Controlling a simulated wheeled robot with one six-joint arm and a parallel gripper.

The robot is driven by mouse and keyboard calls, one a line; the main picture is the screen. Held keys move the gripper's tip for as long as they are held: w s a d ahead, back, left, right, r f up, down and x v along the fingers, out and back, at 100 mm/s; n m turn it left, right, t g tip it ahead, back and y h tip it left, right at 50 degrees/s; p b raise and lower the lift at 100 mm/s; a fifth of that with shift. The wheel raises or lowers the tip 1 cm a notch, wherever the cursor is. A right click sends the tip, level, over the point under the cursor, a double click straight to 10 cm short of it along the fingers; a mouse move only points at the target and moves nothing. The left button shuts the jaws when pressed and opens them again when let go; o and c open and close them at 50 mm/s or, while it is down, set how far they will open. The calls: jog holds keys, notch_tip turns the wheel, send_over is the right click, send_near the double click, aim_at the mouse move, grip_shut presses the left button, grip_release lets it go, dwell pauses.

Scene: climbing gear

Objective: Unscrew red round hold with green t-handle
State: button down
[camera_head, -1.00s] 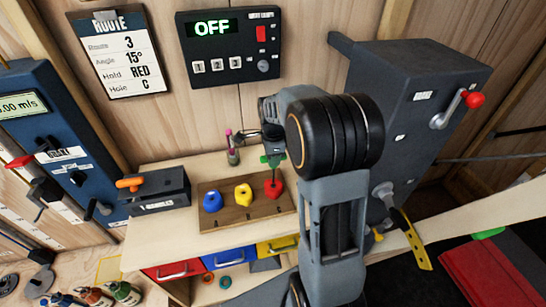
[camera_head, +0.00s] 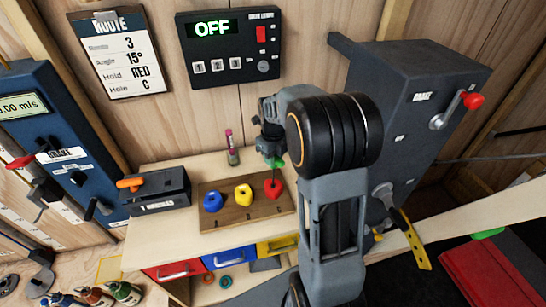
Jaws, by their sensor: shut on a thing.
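The red round hold (camera_head: 272,189) sits at the right end of a brown wooden board on the workbench. A small part of the green t-handle (camera_head: 278,163) shows just above the hold, with its shaft pointing down toward it. My gripper (camera_head: 271,148) is above the hold, shut on the t-handle. My wrist and the jaws hide much of the handle, and I cannot tell how deep its tip sits in the hold.
A blue hold (camera_head: 213,202) and a yellow hold (camera_head: 243,195) stand on the board (camera_head: 232,217) left of the red one. A holder with an orange handle (camera_head: 130,183) is further left. A pink-topped marker (camera_head: 232,149) stands behind. A dark machine (camera_head: 405,110) rises at right.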

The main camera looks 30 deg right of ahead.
jog(key=c, duration=1.5)
grip_release()
grip_shut()
jog(key=shift+f+b, duration=0.4)
jog(key=shift+f, duration=0.25)
